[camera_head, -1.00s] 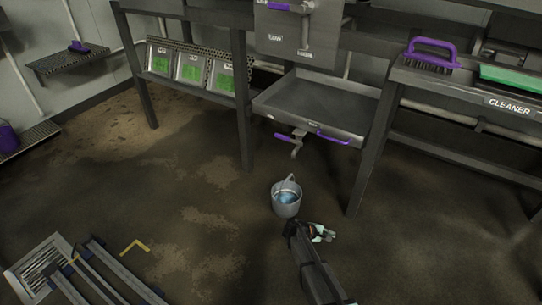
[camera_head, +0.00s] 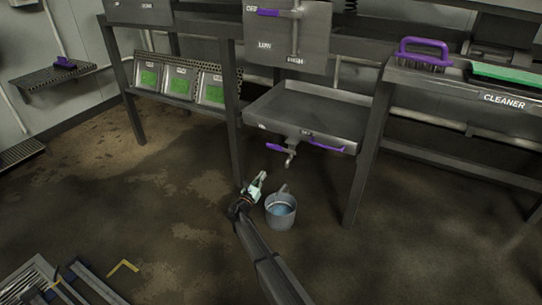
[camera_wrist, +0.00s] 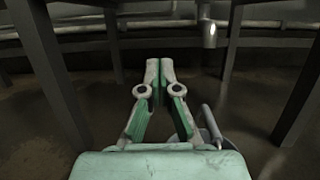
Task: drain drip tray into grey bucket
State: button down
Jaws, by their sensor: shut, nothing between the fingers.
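The drip tray (camera_head: 318,108) is a shallow grey metal tray under the bench, with a purple handle (camera_head: 322,145) at its front. Below it hangs a drain valve with a purple lever (camera_head: 275,147) and a metal spout (camera_head: 290,158). The grey bucket (camera_head: 281,214) stands upright on the floor in front of the tray, with bluish liquid inside. My gripper (camera_head: 260,178) is shut and empty, just left of and above the bucket. In the wrist view my gripper (camera_wrist: 166,66) points toward the bench legs, and part of the bucket (camera_wrist: 212,134) shows at its right.
Bench legs (camera_head: 363,165) stand on both sides of the tray. Framed green panels (camera_head: 180,84) sit on a lower shelf at left. A purple brush (camera_head: 426,54) and a green pad lie on the right bench. A yellow floor mark (camera_head: 123,267) is at lower left. The floor around the bucket is mostly clear.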

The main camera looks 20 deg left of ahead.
aim_at(281, 149)
jog(key=w+d+r+b, duration=0.1)
jog(key=w+r+b, duration=0.4)
jog(key=w, duration=0.4)
jog(key=shift+w+r, duration=0.35)
jog(key=shift+r, duration=0.35)
jog(key=shift+w+d+r+m, duration=0.1)
jog(key=shift+r+m, duration=0.1)
jog(key=shift+m, duration=0.2)
